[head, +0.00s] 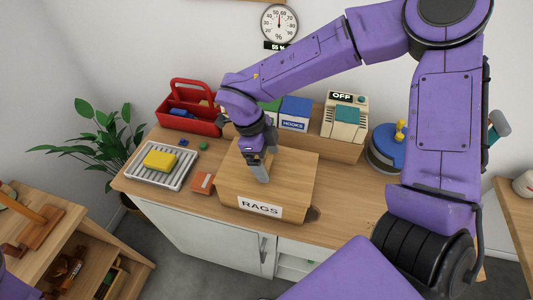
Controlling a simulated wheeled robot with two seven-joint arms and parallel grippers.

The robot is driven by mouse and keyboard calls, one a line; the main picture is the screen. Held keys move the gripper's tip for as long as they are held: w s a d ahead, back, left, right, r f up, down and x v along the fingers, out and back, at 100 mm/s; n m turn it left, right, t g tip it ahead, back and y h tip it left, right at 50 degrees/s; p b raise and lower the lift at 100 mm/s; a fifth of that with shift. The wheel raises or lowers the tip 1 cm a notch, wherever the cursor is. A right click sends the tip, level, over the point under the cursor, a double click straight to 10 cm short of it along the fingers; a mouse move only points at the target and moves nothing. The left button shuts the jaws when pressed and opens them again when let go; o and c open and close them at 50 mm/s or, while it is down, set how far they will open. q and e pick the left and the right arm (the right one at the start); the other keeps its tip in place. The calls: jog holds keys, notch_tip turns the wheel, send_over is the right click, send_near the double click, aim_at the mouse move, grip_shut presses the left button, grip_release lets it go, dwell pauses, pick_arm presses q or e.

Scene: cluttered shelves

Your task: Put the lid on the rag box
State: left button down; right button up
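The wooden rag box (236,203), with a white "RAGS" label on its front, stands near the front edge of the wooden counter. A flat wooden panel that looks like the lid (292,172) covers the top of the box as far as I can see. My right gripper (262,176) points down at this panel, left of its middle, with its tips at or just above the surface. The fingers overlap in this view, so I cannot tell whether they are open or hold anything. My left gripper is out of view; only a bit of purple arm shows at the lower left.
Left of the box are an orange block (202,183), a grey rack (141,172) with a yellow sponge (160,160), and a red caddy (186,124). Behind stand a blue hooks box (294,112) and an "OFF" device (345,121). A blue round item (383,160) is at right.

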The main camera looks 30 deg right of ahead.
jog(key=b+v, duration=0.1)
jog(key=v, duration=0.9)
jog(key=shift+r, duration=0.25)
